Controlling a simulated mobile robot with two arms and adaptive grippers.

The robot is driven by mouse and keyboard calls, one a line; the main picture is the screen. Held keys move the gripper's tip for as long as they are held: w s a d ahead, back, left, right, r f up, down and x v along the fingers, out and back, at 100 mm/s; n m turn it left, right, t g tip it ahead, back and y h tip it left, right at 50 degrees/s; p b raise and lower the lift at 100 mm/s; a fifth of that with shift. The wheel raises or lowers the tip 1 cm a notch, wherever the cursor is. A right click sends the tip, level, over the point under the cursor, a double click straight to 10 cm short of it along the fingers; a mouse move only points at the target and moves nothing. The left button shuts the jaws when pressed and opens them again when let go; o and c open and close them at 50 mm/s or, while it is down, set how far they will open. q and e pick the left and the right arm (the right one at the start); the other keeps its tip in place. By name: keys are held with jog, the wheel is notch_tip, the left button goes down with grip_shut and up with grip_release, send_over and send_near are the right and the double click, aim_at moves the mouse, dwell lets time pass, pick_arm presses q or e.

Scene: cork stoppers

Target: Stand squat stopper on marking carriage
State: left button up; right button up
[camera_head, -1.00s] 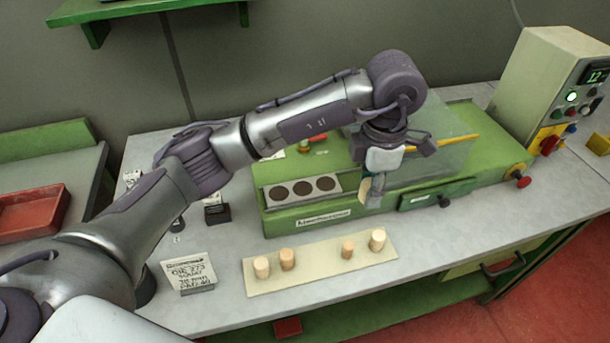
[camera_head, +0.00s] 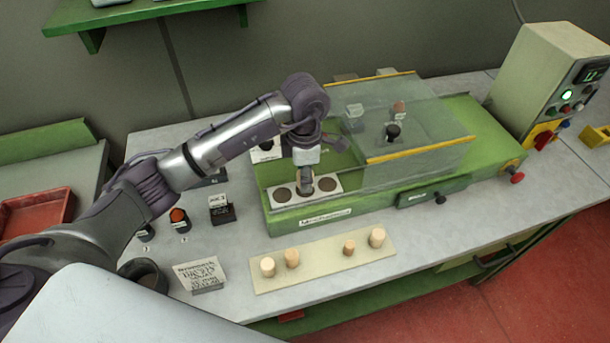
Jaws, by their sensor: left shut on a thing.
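The marking carriage (camera_head: 341,182) is a pale plate with dark round pockets at the left end of the green machine. My left gripper (camera_head: 306,188) points down over its middle pocket. It is shut on a small tan stopper (camera_head: 304,176), mostly hidden by the fingers; whether the stopper touches the plate, I cannot tell. My right gripper is not in view.
A clear guard (camera_head: 405,130) with yellow edges covers the machine just right of the carriage. A written card (camera_head: 203,274) and small dark stamp blocks (camera_head: 221,209) stand to the left. A control box (camera_head: 550,75) stands at the right.

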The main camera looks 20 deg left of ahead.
pick_arm(q)
jog(key=shift+f, duration=1.15)
jog(key=o, duration=0.7)
jog(key=shift+r, duration=0.15)
